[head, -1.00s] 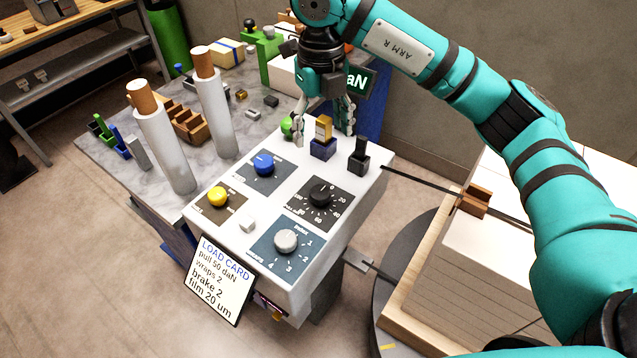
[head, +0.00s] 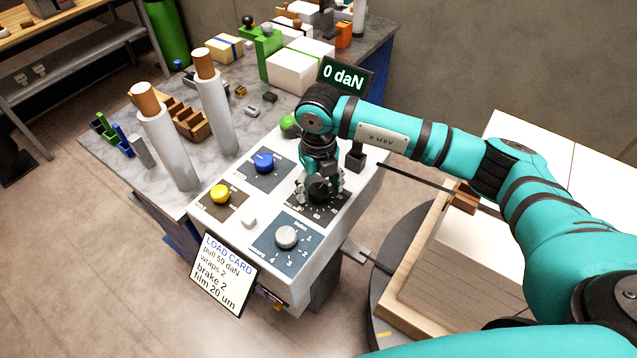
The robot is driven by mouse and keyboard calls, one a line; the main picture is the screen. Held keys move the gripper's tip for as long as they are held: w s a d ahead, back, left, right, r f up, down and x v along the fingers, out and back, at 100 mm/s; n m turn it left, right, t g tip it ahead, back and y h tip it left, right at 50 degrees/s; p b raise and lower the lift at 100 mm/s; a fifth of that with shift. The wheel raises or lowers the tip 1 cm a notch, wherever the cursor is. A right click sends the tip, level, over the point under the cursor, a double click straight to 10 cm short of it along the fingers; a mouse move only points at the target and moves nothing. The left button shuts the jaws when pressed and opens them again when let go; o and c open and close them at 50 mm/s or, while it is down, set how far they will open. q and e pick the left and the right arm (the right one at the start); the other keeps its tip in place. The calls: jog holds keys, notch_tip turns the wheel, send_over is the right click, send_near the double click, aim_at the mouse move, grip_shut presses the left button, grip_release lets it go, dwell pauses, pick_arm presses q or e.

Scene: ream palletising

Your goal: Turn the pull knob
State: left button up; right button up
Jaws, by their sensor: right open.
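The black pull knob (head: 319,189) sits on a dark dial plate (head: 338,208) with a printed number scale, on the white control panel (head: 225,235). My right gripper (head: 320,193) points down over this knob, with its open fingers on either side. I cannot tell whether they touch it, and they hide part of the knob and its pointer. The display (head: 345,77) reads "0 daN". The load card (head: 223,276) reads pull 50 daN, wraps 2, brake 2, film 20 um. My left gripper is not in view.
Two white film rolls (head: 217,115) stand at the left. A wrapped stack (head: 455,270) stands right.

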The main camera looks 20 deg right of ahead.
jog(key=c, duration=1.2)
jog(key=shift+o, duration=0.2)
jog(key=shift+f, duration=0.1)
